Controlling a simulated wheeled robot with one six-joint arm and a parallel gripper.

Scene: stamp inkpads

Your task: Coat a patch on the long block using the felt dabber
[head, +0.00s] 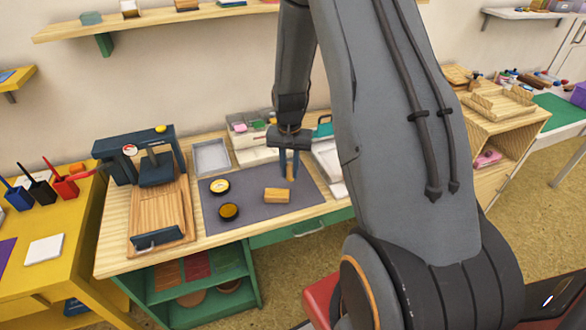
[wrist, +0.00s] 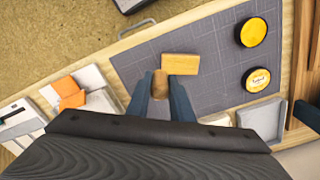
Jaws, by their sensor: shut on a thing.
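My gripper (head: 290,177) points down over the right part of the grey mat (head: 255,212). It is shut on the felt dabber, a small tan-brown piece (wrist: 160,84) between the blue fingers in the wrist view. The long block (head: 278,195), pale wood, lies flat on the mat to the front left of the gripper. In the wrist view the block (wrist: 180,64) shows just beyond the dabber's end; whether they touch I cannot tell. Two round inkpads lie on the mat's left: a front one with a plain amber top (head: 228,211) and a rear one with a labelled top (head: 220,186).
A dark blue machine with a slatted wooden bed (head: 158,212) stands left of the mat. A grey metal tray (head: 211,158) lies behind it. White boxes (head: 262,150) with small items stand behind the gripper. The mat's front strip is clear.

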